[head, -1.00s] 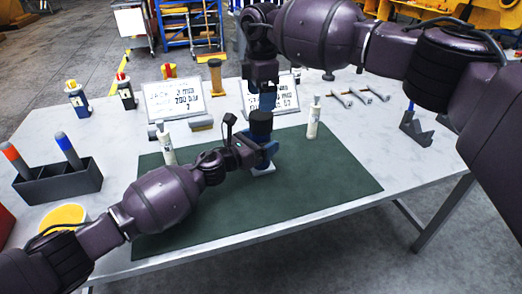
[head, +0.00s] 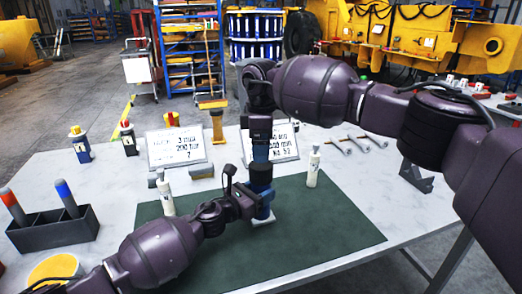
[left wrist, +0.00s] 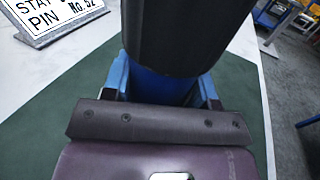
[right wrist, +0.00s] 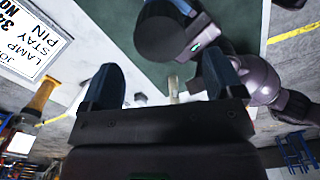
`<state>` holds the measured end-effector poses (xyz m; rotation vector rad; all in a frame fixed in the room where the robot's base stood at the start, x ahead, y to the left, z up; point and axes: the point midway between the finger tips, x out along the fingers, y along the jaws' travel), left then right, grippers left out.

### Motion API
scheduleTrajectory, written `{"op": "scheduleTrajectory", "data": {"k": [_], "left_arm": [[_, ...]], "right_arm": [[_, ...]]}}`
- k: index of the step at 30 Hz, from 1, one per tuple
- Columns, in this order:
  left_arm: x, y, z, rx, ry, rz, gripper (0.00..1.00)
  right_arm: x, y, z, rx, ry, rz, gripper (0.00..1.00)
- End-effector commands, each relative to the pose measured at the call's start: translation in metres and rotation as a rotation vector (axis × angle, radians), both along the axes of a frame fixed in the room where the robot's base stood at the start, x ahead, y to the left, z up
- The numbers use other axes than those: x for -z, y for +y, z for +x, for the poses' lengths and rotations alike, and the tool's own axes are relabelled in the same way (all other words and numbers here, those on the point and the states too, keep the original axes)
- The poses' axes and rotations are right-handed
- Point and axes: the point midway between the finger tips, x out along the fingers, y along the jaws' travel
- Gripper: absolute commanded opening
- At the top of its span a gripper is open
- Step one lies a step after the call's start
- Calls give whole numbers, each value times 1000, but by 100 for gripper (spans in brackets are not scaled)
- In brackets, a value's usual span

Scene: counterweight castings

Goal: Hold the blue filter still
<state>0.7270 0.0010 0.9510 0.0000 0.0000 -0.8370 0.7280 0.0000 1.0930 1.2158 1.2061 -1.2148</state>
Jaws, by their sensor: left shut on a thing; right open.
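The blue filter (head: 265,212) stands upright over a small white base (head: 263,221) on the green mat (head: 330,222), with a black upper part (head: 261,174). My left gripper (head: 254,205) is shut around its blue body from the side. In the left wrist view the blue body (left wrist: 160,85) sits between the two blue fingers (left wrist: 163,92), below the wide black part. My right gripper (head: 261,154) points down just above the black top, fingers open. In the right wrist view the black top (right wrist: 165,35) lies beyond the open fingers (right wrist: 163,82), with nothing between them.
White bottles (head: 313,167) (head: 165,194) stand on either side. Two sign boards (head: 178,148) (head: 284,143) stand behind. A grey holder with red and blue-topped sticks (head: 52,232) is at left, a grey bracket (head: 416,177) at right. The mat's right part is clear.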

Motion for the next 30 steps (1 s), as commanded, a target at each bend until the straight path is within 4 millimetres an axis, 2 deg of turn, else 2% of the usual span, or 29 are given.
{"op": "scheduleTrajectory", "data": {"k": [8,21,30], "left_arm": [[0,0,0,0,1,1,0],[0,0,0,0,1,0,0],[0,0,0,0,1,0,0]], "right_arm": [[12,0,0,73,2,-1,86],[69,0,0,72,1,-1,86],[80,0,0,70,0,-1,86]]}}
